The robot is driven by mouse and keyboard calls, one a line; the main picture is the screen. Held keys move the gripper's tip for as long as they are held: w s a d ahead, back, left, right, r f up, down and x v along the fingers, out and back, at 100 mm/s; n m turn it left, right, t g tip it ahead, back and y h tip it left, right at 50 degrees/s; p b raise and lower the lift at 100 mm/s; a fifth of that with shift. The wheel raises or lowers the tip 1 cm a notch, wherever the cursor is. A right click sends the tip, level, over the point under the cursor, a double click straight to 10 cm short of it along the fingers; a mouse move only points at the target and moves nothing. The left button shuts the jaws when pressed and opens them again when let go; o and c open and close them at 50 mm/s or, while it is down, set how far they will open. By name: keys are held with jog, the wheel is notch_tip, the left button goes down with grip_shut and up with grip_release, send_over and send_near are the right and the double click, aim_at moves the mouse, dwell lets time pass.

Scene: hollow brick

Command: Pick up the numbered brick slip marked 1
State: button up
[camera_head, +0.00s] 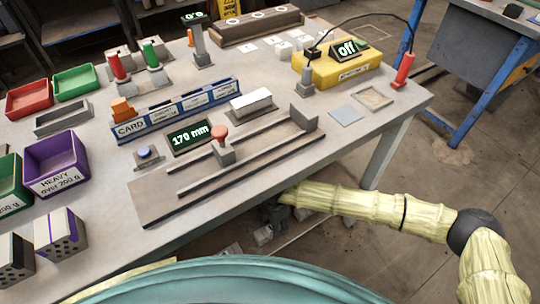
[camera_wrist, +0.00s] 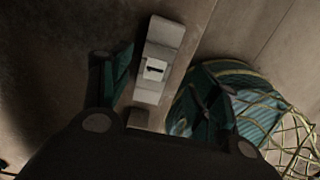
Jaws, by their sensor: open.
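The slip marked 1 (camera_wrist: 154,69) shows in the wrist view as a narrow grey piece with a black 1 on a pale label. It lies between the two dark green fingers of my gripper (camera_wrist: 160,75), which stand apart on either side of it. I cannot tell whether either finger touches it. In the head view my gripper (camera_head: 276,212) is a dark shape low beside the table's front edge, partly hidden. Small grey blocks (camera_head: 263,236) lie below it, and I cannot make out a number on them there.
The grey worktable (camera_head: 110,195) stands above and left of my gripper, its front edge close to my arm. It carries a slide rail (camera_head: 250,155), a yellow box (camera_head: 340,68) and a purple bin (camera_head: 57,163). In the wrist view, teal ribbed and yellow mesh shapes fill the right.

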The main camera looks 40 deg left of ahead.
aim_at(270, 228)
jog(key=f, duration=0.5)
jog(key=shift+s+a+b, duration=0.25)
jog(key=shift+a+b, duration=0.1)
jog(key=shift+c, duration=0.2)
jog(key=shift+r, duration=0.1)
jog(key=c, duration=1.3)
jog(key=shift+o, duration=0.2)
jog(key=shift+r, duration=0.1)
